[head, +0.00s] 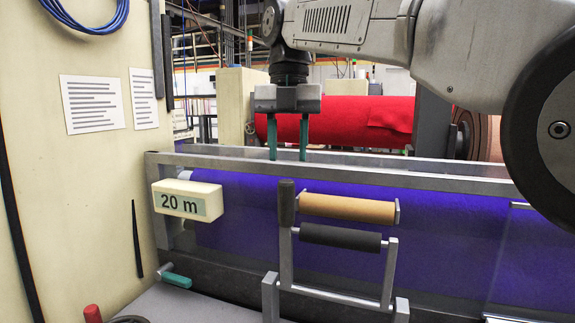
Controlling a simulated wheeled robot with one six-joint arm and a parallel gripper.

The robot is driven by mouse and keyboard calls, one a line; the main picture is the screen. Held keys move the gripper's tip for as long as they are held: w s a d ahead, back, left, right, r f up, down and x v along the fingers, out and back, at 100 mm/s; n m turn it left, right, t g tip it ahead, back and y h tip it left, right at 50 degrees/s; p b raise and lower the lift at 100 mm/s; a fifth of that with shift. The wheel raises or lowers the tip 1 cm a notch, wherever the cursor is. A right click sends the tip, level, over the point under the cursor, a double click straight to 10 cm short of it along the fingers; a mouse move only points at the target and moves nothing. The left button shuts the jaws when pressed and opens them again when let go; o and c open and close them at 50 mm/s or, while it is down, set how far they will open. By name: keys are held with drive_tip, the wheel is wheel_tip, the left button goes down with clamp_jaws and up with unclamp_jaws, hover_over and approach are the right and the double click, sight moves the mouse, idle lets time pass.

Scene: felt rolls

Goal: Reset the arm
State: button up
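My gripper (287,140) hangs from my arm in the upper middle of the head view, pointing down. Its two teal fingers are apart, with nothing visible between them. The fingertips show just above or in front of the grey metal rail of the machine frame (330,168); I cannot tell whether they touch it. My arm reaches in from the upper right. A red felt roll (360,118) lies behind the fingers.
A blue-purple felt roll (240,215) lies behind a clear panel below the rail. In front are a tan roller (347,209) and a dark roller (340,237) on a metal bracket. A "20 m" display box (187,200) sits left. A cream panel (90,180) borders the left side.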

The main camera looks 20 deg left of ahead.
drive_tip(key=shift+r, duration=0.25)
drive_tip(key=shift+d, duration=0.1)
drive_tip(key=s+d+f+m+t, duration=0.1)
drive_tip(key=s+d+f+m, duration=0.1)
drive_tip(key=d+m, duration=0.9)
drive_tip(key=s+d+f+m, duration=0.1)
drive_tip(key=s+d+m, duration=0.2)
drive_tip(key=d+m, duration=0.8)
drive_tip(key=s+d+f+m+t, duration=0.1)
drive_tip(key=s+d+f+m, duration=1.5)
drive_tip(key=s+d+f, duration=0.3)
drive_tip(key=shift+d+f+m, duration=0.3)
drive_tip(key=shift+d+f, duration=0.4)
drive_tip(key=shift+d, duration=0.55)
